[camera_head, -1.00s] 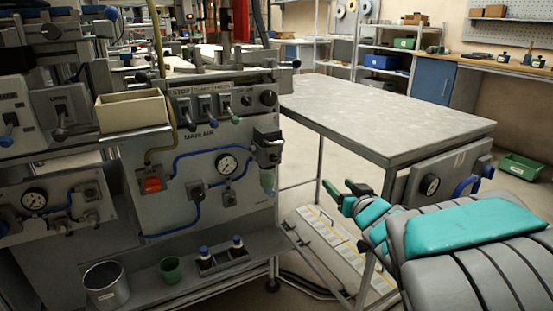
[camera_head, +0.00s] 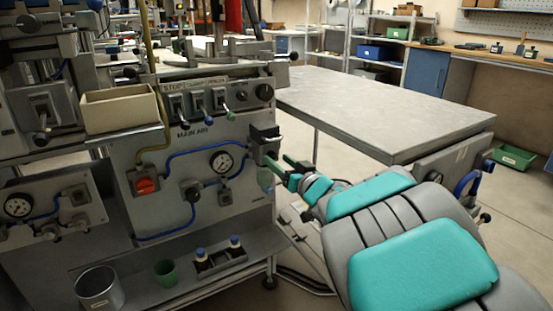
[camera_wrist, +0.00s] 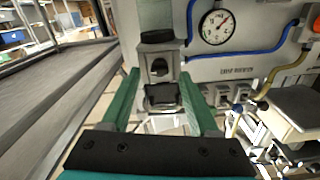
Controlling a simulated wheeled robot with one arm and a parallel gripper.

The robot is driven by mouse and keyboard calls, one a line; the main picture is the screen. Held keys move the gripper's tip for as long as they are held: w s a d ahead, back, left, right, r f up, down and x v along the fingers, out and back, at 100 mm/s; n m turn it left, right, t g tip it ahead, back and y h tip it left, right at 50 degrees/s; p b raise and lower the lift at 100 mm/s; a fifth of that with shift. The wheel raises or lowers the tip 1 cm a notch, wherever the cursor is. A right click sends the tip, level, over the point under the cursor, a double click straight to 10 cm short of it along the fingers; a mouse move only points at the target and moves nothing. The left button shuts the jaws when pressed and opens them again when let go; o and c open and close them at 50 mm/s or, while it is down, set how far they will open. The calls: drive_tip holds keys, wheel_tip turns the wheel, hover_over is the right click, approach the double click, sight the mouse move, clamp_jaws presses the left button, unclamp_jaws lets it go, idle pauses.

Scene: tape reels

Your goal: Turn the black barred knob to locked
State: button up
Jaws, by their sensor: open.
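A grey valve unit with black parts (camera_head: 264,137) is fixed at the right edge of the machine's panel, above a clear bowl. In the wrist view a black bar-like part (camera_wrist: 160,95) on this unit shows between my fingers; I take it as the barred knob, but its setting cannot be read. My gripper (camera_head: 278,162) is open, its green fingers close to the unit and partly covering its lower part. In the wrist view the fingers (camera_wrist: 160,76) stand on either side of the unit, with no clear contact.
A pressure gauge (camera_head: 222,162), blue tubing and a red knob (camera_head: 147,186) sit on the panel to the left. A beige bin (camera_head: 119,108) rests above. A grey table (camera_head: 385,108) stands close on the right. A metal bucket (camera_head: 99,288) and green cup (camera_head: 166,272) stand below.

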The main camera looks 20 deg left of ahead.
drive_tip(key=shift+x, duration=0.9)
clamp_jaws()
